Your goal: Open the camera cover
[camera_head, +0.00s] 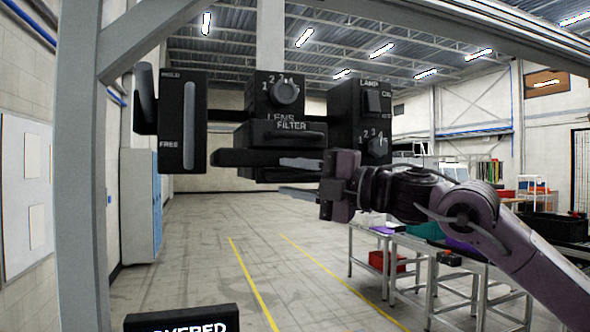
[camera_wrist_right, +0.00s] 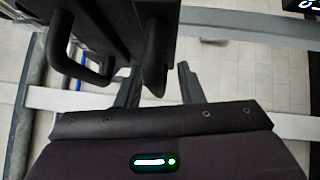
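A black camera assembly hangs from the frame. Its middle block (camera_head: 262,134) is marked LENS and FILTER and has a numbered knob (camera_head: 285,92). A flat dark bar (camera_head: 232,158) sticks out under the FILTER label. No part is labelled as the cover; a sign (camera_head: 182,321) at the bottom edge reads "...VERED", partly cut off. My right gripper (camera_head: 297,178) reaches in from the right, fingers apart, at the block's lower right. In the right wrist view its fingers (camera_wrist_right: 158,88) are spread, with a dark rounded part (camera_wrist_right: 154,75) between them; contact cannot be told. My left gripper is out of view.
A HOLD/FREE slider block (camera_head: 182,122) with a side handle hangs at left. A LAMP block (camera_head: 361,115) with switch and knob hangs just above my right gripper. A grey post (camera_head: 82,200) stands at left. Tables and a red bin (camera_head: 386,262) stand behind at right.

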